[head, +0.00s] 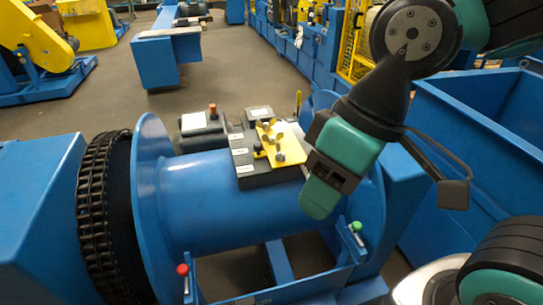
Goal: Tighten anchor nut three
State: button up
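A dark grey box (262,178) sits on top of the large blue drum (215,203), with small white labels along its left side that are too small to read. A yellow plate (291,148) lies on the box, with several small nut-like or knob-like parts (279,157) on it. I cannot tell which one is anchor nut three. My gripper (307,172), teal and dark grey, is just right of the plate and box, angled down to the left. Its fingertips are partly hidden by its own body, and I cannot see whether it touches or holds anything.
A black chain (98,215) wraps the drum's left end. Blue flanges (150,190) rise at both drum ends. Red-topped (183,270) and green-topped (357,227) levers stand at the front. A blue bin (470,125) stands right. Open floor (110,105) lies behind.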

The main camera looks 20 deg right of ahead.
aim_at(280, 156)
jog(key=u, duration=1.6)
jog(key=k, duration=2.1)
jog(key=z, duration=0.95)
jog(key=i, duration=1.7)
